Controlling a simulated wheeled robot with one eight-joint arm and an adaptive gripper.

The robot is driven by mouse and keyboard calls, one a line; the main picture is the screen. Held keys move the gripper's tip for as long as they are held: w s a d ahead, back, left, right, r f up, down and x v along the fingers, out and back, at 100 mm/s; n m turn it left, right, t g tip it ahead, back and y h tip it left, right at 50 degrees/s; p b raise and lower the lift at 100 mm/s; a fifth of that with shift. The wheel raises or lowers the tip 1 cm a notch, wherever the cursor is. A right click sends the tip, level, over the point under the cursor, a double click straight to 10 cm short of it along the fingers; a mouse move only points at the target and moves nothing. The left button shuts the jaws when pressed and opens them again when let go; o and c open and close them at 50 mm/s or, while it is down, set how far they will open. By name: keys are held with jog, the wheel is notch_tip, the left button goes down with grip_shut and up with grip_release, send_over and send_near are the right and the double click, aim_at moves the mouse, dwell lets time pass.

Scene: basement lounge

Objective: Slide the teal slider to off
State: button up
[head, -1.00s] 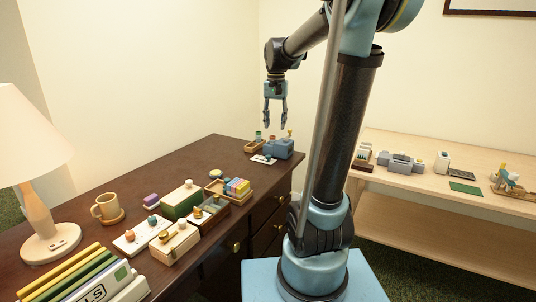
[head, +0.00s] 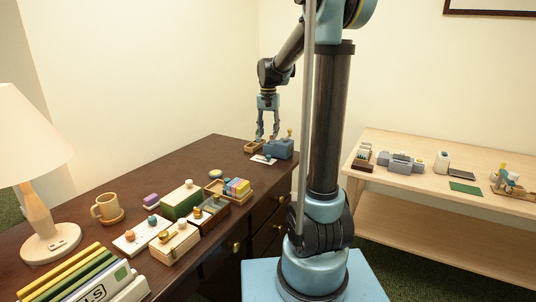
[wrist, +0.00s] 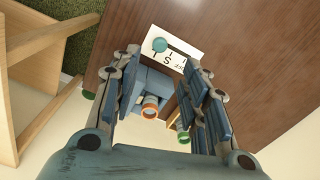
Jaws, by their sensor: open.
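A teal round knob (wrist: 160,45), which looks like the teal slider, sits at one end of a dark slot on a white plate (wrist: 188,49) with black markings. The lettering is too small to read fully. In the head view the white plate (head: 258,160) lies flat near the far right end of the dark desk. My gripper (head: 267,138) is open, empty and pointing down above the desk by the plate. In the wrist view my gripper's fingers (wrist: 165,60) stand wide apart, with the knob between their tips in the picture. I see no contact.
A blue box (head: 281,149) stands right beside the plate, and a wooden tray (head: 252,148) lies behind it. Several boxes, a mug (head: 106,207) and a lamp (head: 38,215) fill the nearer desk (head: 200,160). A pale shelf table (head: 425,200) stands at right.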

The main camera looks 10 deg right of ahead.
aim_at(268, 158)
notch_tip(268, 158, down, 10)
jog(key=shift+f, duration=0.1)
dwell(0.4)
grip_shut()
